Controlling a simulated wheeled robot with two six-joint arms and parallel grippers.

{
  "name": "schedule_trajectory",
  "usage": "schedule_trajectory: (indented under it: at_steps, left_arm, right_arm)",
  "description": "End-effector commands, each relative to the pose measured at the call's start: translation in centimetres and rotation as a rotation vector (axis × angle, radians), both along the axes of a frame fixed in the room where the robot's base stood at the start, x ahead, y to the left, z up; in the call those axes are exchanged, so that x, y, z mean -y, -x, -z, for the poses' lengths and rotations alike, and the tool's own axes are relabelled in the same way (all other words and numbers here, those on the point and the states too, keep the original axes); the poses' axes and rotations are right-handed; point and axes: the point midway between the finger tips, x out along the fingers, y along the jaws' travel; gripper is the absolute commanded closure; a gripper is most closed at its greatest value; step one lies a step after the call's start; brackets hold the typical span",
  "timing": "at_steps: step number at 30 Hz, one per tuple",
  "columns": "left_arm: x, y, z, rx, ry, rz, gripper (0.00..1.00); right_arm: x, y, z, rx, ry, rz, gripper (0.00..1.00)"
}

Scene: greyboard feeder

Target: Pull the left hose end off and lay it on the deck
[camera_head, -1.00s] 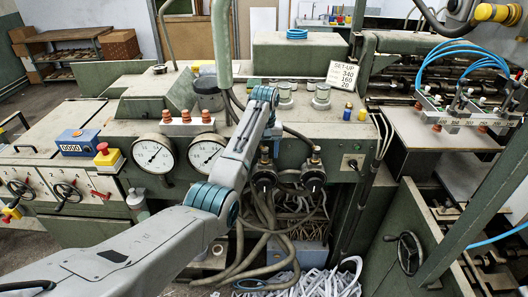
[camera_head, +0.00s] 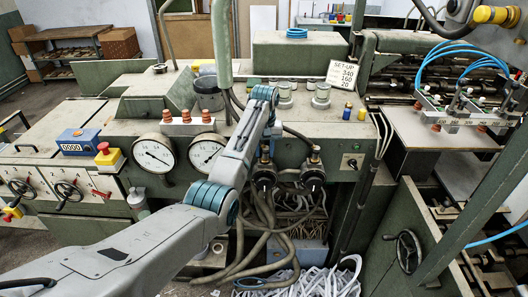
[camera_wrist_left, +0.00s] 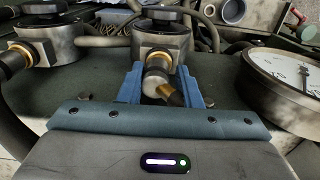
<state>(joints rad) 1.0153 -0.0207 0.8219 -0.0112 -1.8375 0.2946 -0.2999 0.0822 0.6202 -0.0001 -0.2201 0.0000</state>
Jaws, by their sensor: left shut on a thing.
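My left gripper (camera_wrist_left: 163,88) has its two blue fingers around a pale metal hose end (camera_wrist_left: 156,80) in the left wrist view. In the head view, my arm partly hides the left gripper (camera_head: 269,130), just above the left valve (camera_head: 264,172). A second hose end with a brass collar (camera_wrist_left: 15,60) is on the neighbouring valve (camera_wrist_left: 40,42). My right gripper is not visible.
A round gauge (camera_wrist_left: 292,78) stands close beside the gripper; it is the right one (camera_head: 206,153) of two. The deck (camera_head: 230,108) carries red-topped parts (camera_head: 203,115), pale knobs (camera_head: 321,95) and a set-up card (camera_head: 342,75). Loose hoses (camera_head: 265,235) hang below the valves.

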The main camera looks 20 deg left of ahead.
Motion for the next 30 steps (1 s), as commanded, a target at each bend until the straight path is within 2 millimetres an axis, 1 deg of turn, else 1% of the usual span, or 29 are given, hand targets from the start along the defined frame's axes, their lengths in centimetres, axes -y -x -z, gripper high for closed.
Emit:
schedule_trajectory:
  at_steps: [13, 30]
  left_arm:
    - [0.0, 0.0, -1.9, 0.002, 0.0, 0.0, 1.0]
    - [0.0, 0.0, -4.2, 0.001, 0.0, 0.0, 1.0]
  right_arm:
    - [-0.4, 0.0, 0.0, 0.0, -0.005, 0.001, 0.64]
    - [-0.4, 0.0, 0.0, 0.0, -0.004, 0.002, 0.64]
